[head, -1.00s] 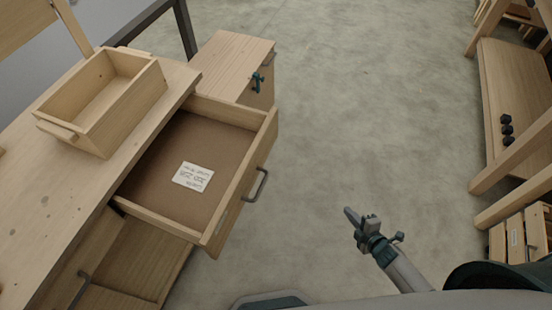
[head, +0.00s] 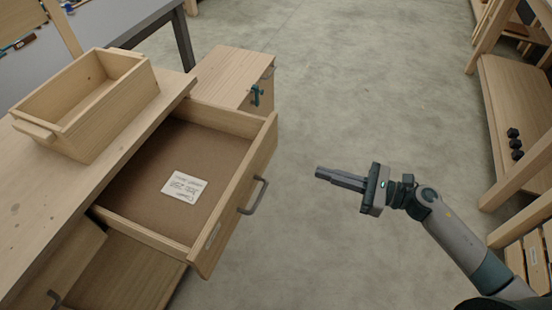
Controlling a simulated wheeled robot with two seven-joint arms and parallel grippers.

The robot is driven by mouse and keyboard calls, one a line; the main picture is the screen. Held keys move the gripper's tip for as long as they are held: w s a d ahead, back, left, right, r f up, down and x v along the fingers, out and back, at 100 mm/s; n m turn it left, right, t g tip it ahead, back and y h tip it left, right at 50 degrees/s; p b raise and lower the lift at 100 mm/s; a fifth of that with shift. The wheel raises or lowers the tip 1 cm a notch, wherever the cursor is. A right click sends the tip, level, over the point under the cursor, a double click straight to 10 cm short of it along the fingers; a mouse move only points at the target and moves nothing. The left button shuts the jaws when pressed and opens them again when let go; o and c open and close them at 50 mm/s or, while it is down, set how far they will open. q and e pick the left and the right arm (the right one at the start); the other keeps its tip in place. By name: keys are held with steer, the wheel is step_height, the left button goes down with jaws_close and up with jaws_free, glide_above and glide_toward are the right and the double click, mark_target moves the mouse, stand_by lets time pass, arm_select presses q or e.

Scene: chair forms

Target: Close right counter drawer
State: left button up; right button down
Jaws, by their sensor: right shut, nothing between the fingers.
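The right counter drawer (head: 240,200) is pulled well out of the wooden counter (head: 60,215), in the left half of the head view. It has a wooden front with a grey bar handle (head: 256,196). A white label (head: 184,185) lies on its brown bottom. My right gripper (head: 320,173) is shut and empty. It points left toward the drawer front, with a gap of floor showing between its fingertips and the handle. My left gripper is not in view.
An open wooden box (head: 110,112) stands on the counter top. Wooden shelving (head: 510,110) with several black knobs is on the right. The floor between is clear.

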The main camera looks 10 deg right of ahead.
steer(key=p, duration=0.4)
glide_toward(263, 155)
steer(key=x, duration=0.4)
steer(key=shift+w+a, duration=0.25)
steer(key=shift+w, duration=0.05)
steer(key=shift+p+x, duration=0.3)
steer(key=shift+x, duration=0.55)
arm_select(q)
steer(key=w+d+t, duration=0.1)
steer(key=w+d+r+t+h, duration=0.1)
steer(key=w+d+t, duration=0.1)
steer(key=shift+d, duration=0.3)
arm_select(e)
steer(key=shift+f, duration=0.15)
steer(key=shift+a, duration=0.1)
